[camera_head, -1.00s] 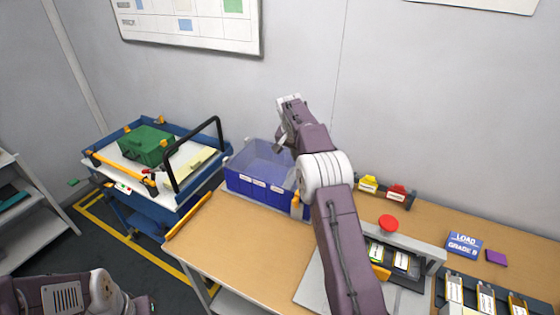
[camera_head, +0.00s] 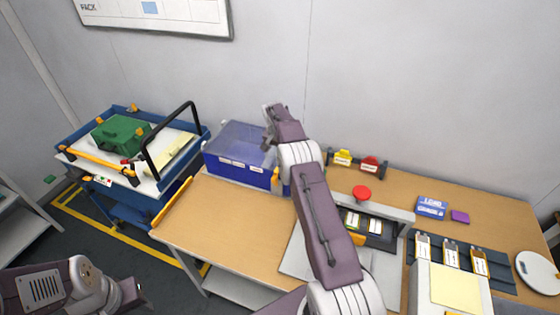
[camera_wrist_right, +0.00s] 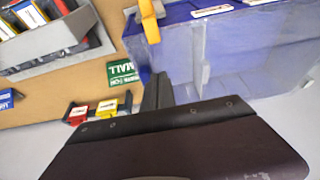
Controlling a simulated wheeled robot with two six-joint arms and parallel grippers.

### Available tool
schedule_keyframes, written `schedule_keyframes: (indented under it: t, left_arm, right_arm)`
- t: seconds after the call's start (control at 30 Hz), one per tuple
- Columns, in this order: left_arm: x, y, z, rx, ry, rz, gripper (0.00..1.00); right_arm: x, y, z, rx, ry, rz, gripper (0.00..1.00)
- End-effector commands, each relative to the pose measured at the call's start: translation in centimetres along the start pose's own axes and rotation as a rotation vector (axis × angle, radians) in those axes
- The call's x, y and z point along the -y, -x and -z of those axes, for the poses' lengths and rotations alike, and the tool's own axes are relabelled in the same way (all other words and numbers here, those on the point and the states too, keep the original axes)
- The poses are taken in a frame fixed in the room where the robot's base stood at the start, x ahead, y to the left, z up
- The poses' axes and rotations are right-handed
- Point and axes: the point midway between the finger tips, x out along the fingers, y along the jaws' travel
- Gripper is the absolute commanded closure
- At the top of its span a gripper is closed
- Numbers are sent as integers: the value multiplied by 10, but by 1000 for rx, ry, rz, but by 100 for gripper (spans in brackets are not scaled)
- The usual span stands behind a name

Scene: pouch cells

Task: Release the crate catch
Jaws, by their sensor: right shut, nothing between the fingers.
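The blue crate (camera_head: 228,172) with a see-through lid stands at the table's left end. An orange-yellow catch (camera_head: 275,180) sits upright at its front right corner. In the right wrist view the catch (camera_wrist_right: 149,22) is at the top, against the crate wall (camera_wrist_right: 222,50). My right gripper (camera_head: 268,138) is at the crate's right rear part, with its dark fingers (camera_wrist_right: 158,92) shut and empty. They are apart from the catch in the wrist view. My left gripper (camera_head: 136,292) is low at the left, away from the table; its jaws are too small to read.
Yellow and red bins (camera_head: 356,161) stand right of the crate. A fixture with a red button (camera_head: 362,193) and a blue load sign (camera_head: 431,207) are further right. A blue cart (camera_head: 140,185) with a green case stands left. The table's front left is clear.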

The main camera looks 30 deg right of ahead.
Motion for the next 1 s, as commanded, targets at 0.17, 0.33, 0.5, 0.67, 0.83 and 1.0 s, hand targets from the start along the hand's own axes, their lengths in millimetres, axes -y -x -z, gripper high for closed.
schedule_keyframes:
  t: [0.17,0.33,0.5,0.67,0.83,1.0]
  left_arm:
    - [0,8,1,0,0,0,64]
    - [0,13,1,0,0,0,64]
    - [0,19,2,0,0,0,64]
    - [0,26,3,0,0,0,64]
    - [-1,28,3,0,0,0,64]
    - [0,28,3,0,0,0,64]
  right_arm:
    - [0,-26,0,1,-1,0,100]
    - [1,-23,-5,0,1,-2,100]
    - [0,-19,-16,1,0,-1,100]
    - [0,-14,-28,1,1,-1,100]
    - [0,-13,-37,0,1,0,100]
    - [0,-14,-38,0,0,1,100]
